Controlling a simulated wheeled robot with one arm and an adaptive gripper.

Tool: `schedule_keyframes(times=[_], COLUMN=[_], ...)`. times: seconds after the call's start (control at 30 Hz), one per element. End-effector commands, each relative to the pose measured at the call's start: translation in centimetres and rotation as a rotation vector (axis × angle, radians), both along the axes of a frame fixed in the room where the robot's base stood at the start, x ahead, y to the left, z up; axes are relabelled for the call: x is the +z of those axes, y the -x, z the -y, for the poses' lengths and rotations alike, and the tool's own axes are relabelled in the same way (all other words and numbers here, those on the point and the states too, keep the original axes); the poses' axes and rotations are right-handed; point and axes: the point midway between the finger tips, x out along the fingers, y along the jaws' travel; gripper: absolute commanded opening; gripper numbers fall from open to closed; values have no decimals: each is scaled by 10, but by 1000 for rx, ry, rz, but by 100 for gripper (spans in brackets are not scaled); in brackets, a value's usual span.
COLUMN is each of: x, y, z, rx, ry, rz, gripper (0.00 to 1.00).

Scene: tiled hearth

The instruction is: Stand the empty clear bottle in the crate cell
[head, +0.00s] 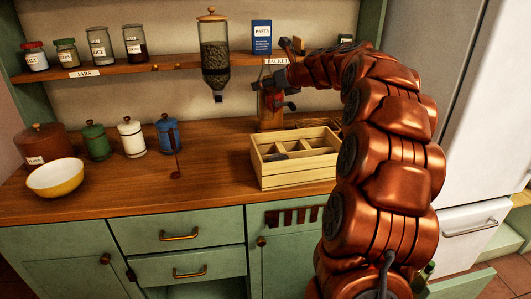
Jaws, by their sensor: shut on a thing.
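My gripper (284,98) is small and dark at the end of my copper arm, above the back left of the crate. It is shut on a brownish, bottle-like thing (268,104); I cannot tell whether this is the clear bottle or whether it is see-through. Its lower end shows behind the crate's back edge, and I cannot tell if it touches the counter. The pale wooden crate (293,176) stands on the counter, divided into several cells. Dark shapes show in some cells, too small to name. My arm hides the crate's right end.
A wicker basket (312,123) is behind the crate. A bean dispenser (215,65) and a blue box (261,38) are at the shelf (170,66) above. Blue (168,135), white (131,138) and green (96,141) canisters stand left, with a yellow bowl (55,180).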

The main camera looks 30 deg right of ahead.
Motion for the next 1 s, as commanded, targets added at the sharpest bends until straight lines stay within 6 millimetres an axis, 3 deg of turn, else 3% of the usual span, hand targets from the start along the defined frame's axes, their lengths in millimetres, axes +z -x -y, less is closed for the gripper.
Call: schedule_keyframes(times=[0.5, 0.77, 1.0], x=[-109, -128, -159], y=[0, 0, 0], z=[-2, -1, 0], rx=[2, -1, -1], ry=[-3, 0, -1], rz=[-3, 0, 0], gripper=[11, 11, 11])
